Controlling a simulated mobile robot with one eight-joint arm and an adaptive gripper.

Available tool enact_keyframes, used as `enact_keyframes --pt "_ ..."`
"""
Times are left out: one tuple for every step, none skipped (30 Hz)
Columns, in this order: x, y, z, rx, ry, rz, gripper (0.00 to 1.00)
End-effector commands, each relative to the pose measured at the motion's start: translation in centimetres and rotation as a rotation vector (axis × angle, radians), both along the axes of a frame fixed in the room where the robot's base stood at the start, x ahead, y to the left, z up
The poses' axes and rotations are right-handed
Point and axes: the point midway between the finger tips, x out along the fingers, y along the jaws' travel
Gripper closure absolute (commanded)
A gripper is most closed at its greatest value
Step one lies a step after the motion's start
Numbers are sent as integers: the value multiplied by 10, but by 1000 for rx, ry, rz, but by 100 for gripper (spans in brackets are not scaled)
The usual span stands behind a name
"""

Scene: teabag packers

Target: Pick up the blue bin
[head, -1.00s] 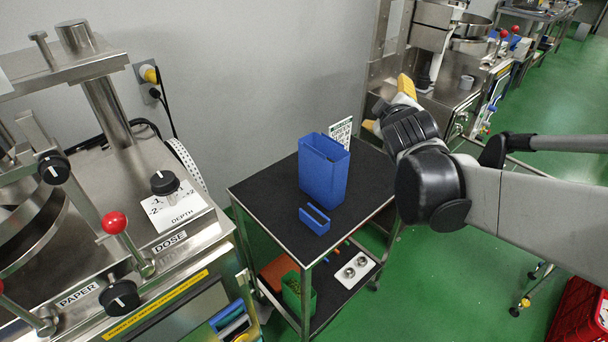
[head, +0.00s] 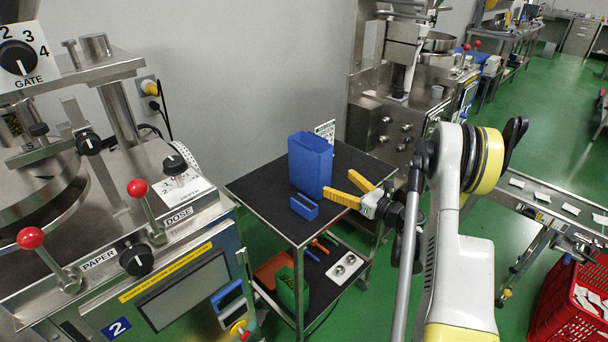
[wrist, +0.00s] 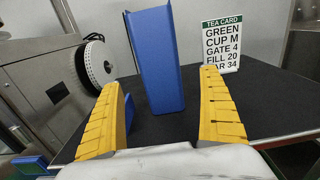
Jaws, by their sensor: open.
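The blue bin (head: 311,165) stands upright on the black top of a metal cart (head: 262,192). A small blue holder (head: 304,207), low and slotted, sits in front of it on the cart top. My gripper (head: 350,188) is open and empty, with its yellow fingers over the right side of the cart, pointing at the bin. In the wrist view the bin (wrist: 155,62) stands ahead, between and beyond the open fingers (wrist: 160,105). The left finger partly hides a low blue object beside it. The fingers do not appear to touch the bin.
A tea card (wrist: 221,44) stands behind the bin to the right. The lower shelf holds a green container (head: 290,287) and a white tray (head: 344,267). A steel machine (head: 150,250) stands at the left. A red crate (head: 572,305) is at the lower right.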

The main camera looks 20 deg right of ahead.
Motion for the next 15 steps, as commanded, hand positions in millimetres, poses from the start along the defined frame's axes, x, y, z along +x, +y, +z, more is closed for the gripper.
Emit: enact_keyframes --pt "1 1 -4 -10 2 5 10" --pt "3 2 -5 -14 2 7 10" --pt "6 4 -6 -15 2 9 10" --pt "10 5 -6 -15 2 10 10" --pt "15 7 -6 -14 2 10 10" --pt "21 10 -6 -12 2 9 10" --pt "26 12 -6 -12 2 10 10" --pt "31 13 -6 -12 2 10 10" --pt "38 15 -6 -11 2 9 10" --pt "42 17 -6 -11 2 9 10" --pt "45 18 -6 -11 2 9 10" --pt "50 19 -6 -11 1 8 10" --pt "52 20 -6 -10 2 7 10" --pt "55 21 -6 -10 2 7 10" --pt "60 23 -7 -10 2 7 10"
